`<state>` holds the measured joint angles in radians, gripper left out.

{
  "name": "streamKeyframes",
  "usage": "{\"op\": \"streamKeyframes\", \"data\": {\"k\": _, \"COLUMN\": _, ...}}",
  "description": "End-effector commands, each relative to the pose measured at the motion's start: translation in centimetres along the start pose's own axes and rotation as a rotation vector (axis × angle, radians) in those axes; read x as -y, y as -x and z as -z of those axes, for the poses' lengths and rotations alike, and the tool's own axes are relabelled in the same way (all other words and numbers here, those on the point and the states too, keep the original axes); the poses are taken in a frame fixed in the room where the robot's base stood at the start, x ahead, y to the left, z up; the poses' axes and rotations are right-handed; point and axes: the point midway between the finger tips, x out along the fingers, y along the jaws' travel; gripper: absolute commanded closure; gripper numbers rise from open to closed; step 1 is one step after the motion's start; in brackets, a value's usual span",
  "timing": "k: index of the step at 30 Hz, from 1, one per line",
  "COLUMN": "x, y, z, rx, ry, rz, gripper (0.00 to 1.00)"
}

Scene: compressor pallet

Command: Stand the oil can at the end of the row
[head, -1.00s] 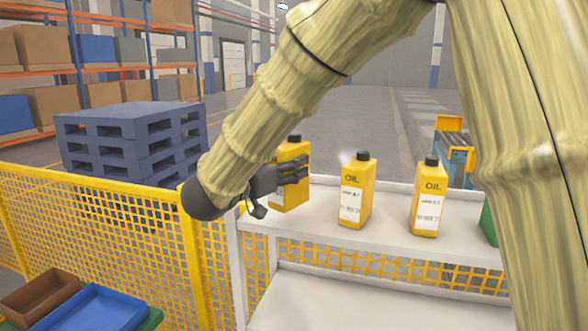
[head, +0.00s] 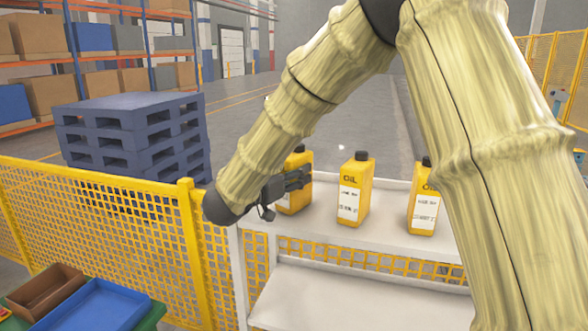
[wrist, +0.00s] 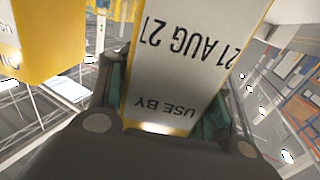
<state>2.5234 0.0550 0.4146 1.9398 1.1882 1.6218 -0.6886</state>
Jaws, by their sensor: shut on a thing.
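Several yellow oil cans with black caps are in the head view. The oil can (head: 297,199) at the left end of the row is upright at the left part of the white shelf (head: 384,228). My gripper (head: 298,179) is shut on this can from the left and hides part of it. In the wrist view the can's white label (wrist: 185,60), with a use-by date, fills the space between the fingers. A middle can (head: 355,190) and a right can (head: 424,205) stand upright on the shelf. My arm partly covers the right can. I cannot tell whether the held can touches the shelf.
A yellow mesh fence (head: 105,225) runs left of the shelf. Blue pallets (head: 130,135) are stacked behind it. A brown tray (head: 45,290) and a blue tray (head: 95,308) lie at lower left. A lower shelf (head: 350,297) is bare.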

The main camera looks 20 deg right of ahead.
Motion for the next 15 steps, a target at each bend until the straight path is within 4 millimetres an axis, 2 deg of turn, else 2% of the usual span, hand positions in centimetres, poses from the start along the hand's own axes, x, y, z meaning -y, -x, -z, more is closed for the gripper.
{"op": "streamKeyframes", "data": {"k": 11, "x": 0.01, "y": 0.0, "z": -0.2, "rx": -0.002, "ry": -0.002, "rz": 0.0, "gripper": 1.0}}
{"op": "streamKeyframes", "data": {"k": 12, "x": -0.01, "y": 0.0, "z": -0.25, "rx": 0.0, "ry": -0.001, "rz": 0.0, "gripper": 0.43}}
{"op": "streamKeyframes", "data": {"k": 15, "x": -0.01, "y": 0.0, "z": -0.25, "rx": 0.0, "ry": 0.0, "rz": 0.0, "gripper": 0.29}}
